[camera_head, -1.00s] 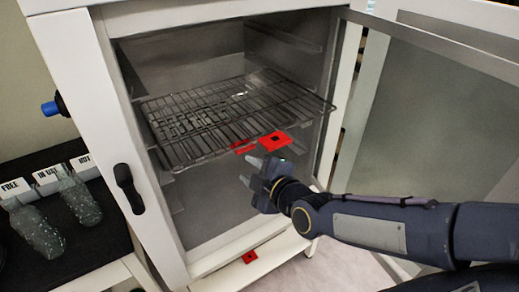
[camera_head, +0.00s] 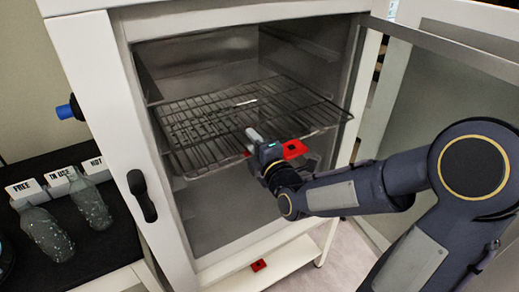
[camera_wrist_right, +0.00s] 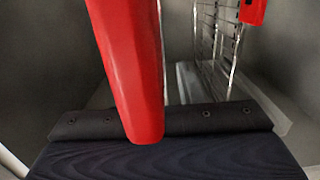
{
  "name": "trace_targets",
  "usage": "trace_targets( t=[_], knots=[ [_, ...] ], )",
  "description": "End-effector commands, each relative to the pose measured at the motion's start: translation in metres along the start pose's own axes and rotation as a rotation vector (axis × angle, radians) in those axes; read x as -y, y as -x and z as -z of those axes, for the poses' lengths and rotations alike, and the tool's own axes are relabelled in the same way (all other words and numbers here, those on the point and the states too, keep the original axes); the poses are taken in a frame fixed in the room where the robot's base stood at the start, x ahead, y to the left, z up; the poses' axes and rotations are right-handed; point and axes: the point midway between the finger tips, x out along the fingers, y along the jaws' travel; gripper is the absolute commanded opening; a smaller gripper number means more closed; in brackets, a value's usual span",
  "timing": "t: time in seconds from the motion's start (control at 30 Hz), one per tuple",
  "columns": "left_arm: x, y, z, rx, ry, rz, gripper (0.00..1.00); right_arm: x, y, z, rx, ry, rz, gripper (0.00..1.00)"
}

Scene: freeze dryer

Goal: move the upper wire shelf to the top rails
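The wire shelf (camera_head: 215,112) sits inside the open cabinet, at about mid height of the chamber, its front edge reaching toward the door opening. Bare rails (camera_head: 300,48) run along the right inner wall above the shelf. My left gripper is not in view.
The cabinet door (camera_head: 450,90) stands open on the right, behind my right arm. A black handle (camera_head: 142,195) is on the left front frame. A red piece (camera_head: 259,265) lies on the lower ledge. The space above the shelf is clear.

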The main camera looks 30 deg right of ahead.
Motion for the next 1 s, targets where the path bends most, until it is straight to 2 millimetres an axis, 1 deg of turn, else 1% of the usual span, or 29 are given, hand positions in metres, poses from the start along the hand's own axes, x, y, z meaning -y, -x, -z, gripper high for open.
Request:
trace_targets(
  t=[0.1, 0.3, 0.33, 0.5, 0.57, 0.6, 1.0],
  knots=[
    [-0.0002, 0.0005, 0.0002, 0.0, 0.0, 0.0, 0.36, 0.0006, -0.0039, 0.0001, 0.0, 0.0, 0.001, 0.33],
    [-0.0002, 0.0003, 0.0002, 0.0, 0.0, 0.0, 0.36, 0.0005, -0.004, -0.0001, 0.0, 0.0, 0.001, 0.33],
    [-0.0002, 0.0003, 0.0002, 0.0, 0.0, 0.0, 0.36, 0.0005, -0.0039, -0.0001, 0.0, -0.001, 0.001, 0.31],
    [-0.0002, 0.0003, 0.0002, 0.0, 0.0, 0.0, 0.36, 0.0005, -0.0038, -0.0001, 0.0, -0.001, 0.001, 0.09],
    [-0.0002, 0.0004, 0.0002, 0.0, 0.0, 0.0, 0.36, 0.0005, -0.0038, -0.0001, 0.0, -0.001, 0.001, 0.01],
    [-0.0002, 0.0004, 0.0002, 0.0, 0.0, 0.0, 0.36, 0.0005, -0.0038, -0.0001, 0.0, -0.001, 0.001, 0.0],
    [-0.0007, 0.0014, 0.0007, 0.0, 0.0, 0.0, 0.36, -0.0013, -0.0036, -0.0001, 0.0, -0.001, 0.001, 0.0]
  ],
)
